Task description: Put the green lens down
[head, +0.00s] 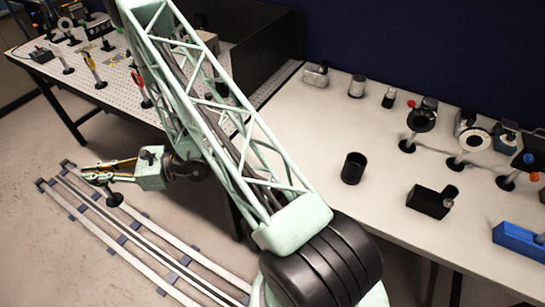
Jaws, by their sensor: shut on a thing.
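My gripper (104,172) is at the left of the head view, stretched out over the floor rails and shut on a post-mounted part. The dark round base (114,200) of this part, the green lens, hangs below the fingers. Its upper part is mostly hidden by the fingers, so its green colour does not show clearly. The part is in the air, apart from both tables.
The perforated optics table (130,97) at upper left holds several posts, among them a yellow one (93,70) and a red one (139,80). The right table (310,120) carries a black cup (353,168), a black block (430,202), a blue bin (519,241) and several mounts.

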